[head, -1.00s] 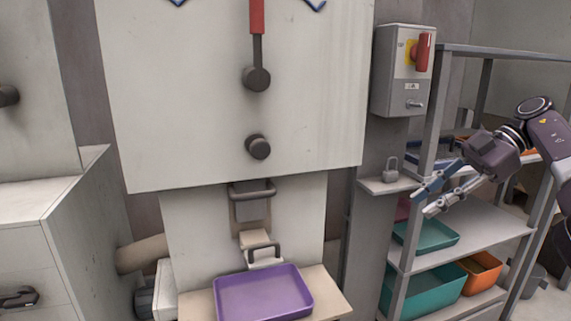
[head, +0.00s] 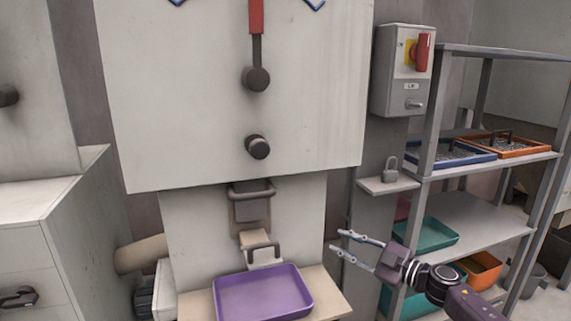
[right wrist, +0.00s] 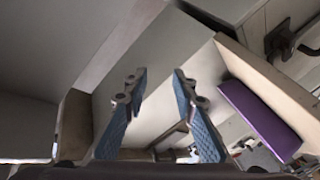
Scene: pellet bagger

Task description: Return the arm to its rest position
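My right gripper (head: 338,241) is in the lower right of the head view, in front of the shelf rack and to the right of the purple tray. Its fingers are spread apart with nothing between them. In the right wrist view both blue-padded fingers of my right gripper (right wrist: 159,78) stand apart and empty. My left gripper is not in the head view. The purple tray (head: 262,293) rests on the ledge below the machine, and it also shows at the right of the right wrist view (right wrist: 262,118).
A metal shelf rack (head: 475,215) stands at the right with teal, orange and blue trays. A grey padlock (head: 390,170) sits on a small ledge (head: 388,186) under the switch box (head: 403,70). The machine's panel (head: 190,110) with red lever (head: 257,18) fills the middle.

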